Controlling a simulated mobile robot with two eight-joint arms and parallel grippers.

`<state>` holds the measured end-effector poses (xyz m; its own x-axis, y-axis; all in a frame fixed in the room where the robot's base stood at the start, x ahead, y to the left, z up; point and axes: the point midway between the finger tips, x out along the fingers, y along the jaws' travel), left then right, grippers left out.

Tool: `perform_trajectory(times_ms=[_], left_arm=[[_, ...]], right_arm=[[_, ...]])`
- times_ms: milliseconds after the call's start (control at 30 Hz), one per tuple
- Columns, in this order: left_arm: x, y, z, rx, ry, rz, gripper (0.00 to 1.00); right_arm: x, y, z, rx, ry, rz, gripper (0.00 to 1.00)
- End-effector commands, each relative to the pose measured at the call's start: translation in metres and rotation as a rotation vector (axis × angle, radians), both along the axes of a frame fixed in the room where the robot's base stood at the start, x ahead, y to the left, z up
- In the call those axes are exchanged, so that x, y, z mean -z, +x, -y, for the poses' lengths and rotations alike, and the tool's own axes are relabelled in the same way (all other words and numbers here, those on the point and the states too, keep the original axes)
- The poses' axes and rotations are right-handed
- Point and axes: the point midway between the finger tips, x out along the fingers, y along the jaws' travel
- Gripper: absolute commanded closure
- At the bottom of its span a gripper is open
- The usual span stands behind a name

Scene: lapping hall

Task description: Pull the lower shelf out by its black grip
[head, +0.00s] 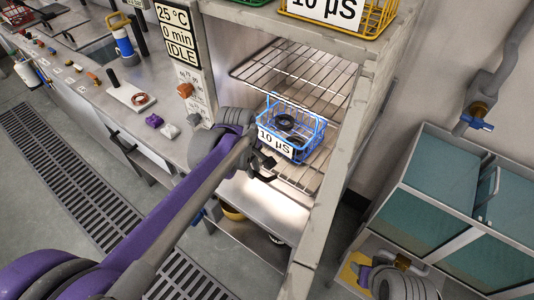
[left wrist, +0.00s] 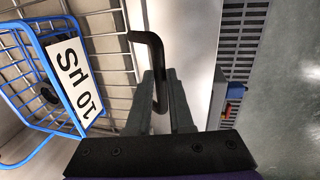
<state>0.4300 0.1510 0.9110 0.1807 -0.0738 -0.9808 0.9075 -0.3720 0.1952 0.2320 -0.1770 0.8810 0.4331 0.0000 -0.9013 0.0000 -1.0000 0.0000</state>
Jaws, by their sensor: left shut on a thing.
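The lower shelf (head: 290,180) is a wire rack inside the open cabinet; it also shows in the left wrist view (left wrist: 112,70). A blue wire basket (head: 318,128) with a "10 µS" label and dark rings stands on it. The basket also shows in the left wrist view (left wrist: 30,65). The black grip (left wrist: 150,42) is a bent bar at the shelf's front. My left gripper (head: 264,172) is at the shelf's front edge, shut on the grip, with its fingers (left wrist: 160,80) on both sides of the bar.
An upper wire shelf (head: 295,72) is empty. A yellow basket (head: 374,18) stands on top of the cabinet. A counter with small items (head: 130,95) runs along the left. A teal-panelled cabinet (head: 440,215) stands at the right. Floor grating (head: 70,175) lies in front.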

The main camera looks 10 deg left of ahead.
Motion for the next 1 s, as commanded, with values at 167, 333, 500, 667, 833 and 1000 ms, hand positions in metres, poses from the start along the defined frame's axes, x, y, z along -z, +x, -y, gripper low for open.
perform_trajectory(times_ms=[167, 333, 500, 667, 833, 1000], left_arm=[[-0.001, -0.044, -0.019, -0.004, 0.000, 0.000, 1.00], [-0.001, -0.077, -0.032, -0.002, 0.001, 0.001, 1.00], [-0.001, -0.099, -0.041, -0.002, 0.000, 0.000, 1.00], [-0.001, -0.110, -0.045, -0.001, 0.000, -0.001, 1.00], [-0.001, -0.115, -0.047, 0.000, 0.000, -0.001, 1.00], [-0.001, -0.115, -0.047, 0.000, 0.000, 0.000, 1.00]], right_arm=[[-0.005, 0.001, 0.000, 0.000, 0.000, 0.002, 0.48], [-0.011, 0.002, 0.000, 0.000, 0.000, 0.004, 0.48], [-0.015, 0.003, 0.000, 0.000, 0.000, 0.006, 0.48], [-0.017, 0.004, 0.000, 0.000, 0.000, 0.007, 0.48], [-0.017, 0.004, 0.000, 0.000, 0.000, 0.007, 0.48], [-0.017, 0.004, 0.000, 0.000, 0.000, 0.007, 0.48]])
